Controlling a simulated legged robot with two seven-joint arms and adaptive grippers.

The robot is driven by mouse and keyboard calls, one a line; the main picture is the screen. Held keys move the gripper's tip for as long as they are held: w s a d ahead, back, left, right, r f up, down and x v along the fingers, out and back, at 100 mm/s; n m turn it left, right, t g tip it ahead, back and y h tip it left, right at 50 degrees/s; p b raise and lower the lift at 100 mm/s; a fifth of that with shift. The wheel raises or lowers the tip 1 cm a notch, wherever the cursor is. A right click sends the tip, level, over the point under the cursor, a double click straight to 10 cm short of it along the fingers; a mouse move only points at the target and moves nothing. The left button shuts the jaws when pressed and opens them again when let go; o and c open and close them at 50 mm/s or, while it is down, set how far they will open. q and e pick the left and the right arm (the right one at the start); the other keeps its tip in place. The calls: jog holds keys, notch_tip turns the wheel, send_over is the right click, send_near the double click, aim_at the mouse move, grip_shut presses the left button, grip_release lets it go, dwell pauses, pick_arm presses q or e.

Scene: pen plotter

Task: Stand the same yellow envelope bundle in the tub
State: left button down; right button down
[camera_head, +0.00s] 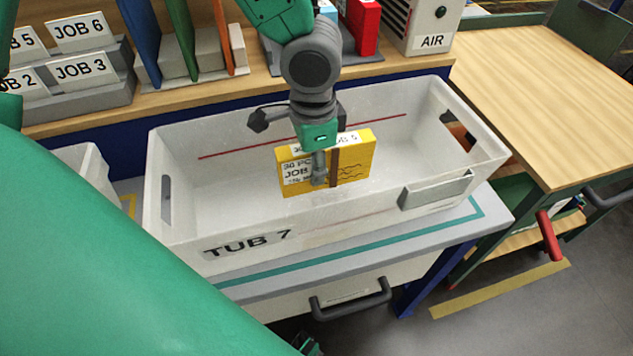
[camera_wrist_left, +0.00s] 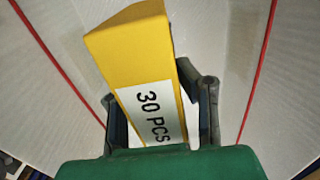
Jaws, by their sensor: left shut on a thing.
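The yellow envelope bundle (camera_head: 352,160) has a brown band and white labels reading "30 PCS" and "JOB". It is upright inside the white tub (camera_head: 250,225) marked "TUB 7". My left gripper (camera_head: 320,168) comes down from above and is shut on the bundle. In the left wrist view the bundle (camera_wrist_left: 125,45) sits between both fingers (camera_wrist_left: 162,115), with its "30 PCS" label facing the camera. I cannot tell whether its lower edge touches the tub floor. My right gripper does not show clearly in either view.
The tub holds nothing else that I can see. A red line runs along its inner walls. Behind it is a shelf with job-card holders (camera_head: 75,70), coloured dividers (camera_head: 180,40) and an "AIR" box (camera_head: 425,25). A wooden table (camera_head: 550,90) stands at right.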

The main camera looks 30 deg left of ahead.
pick_arm(q)
notch_tip(320, 180, down, 4)
jog(key=shift+f+b, duration=0.25)
jog(key=shift+b, duration=0.4)
jog(key=c, duration=1.2)
grip_release()
notch_tip(320, 180, up, 12)
jog(key=p, duration=0.3)
jog(key=shift+r, duration=0.1)
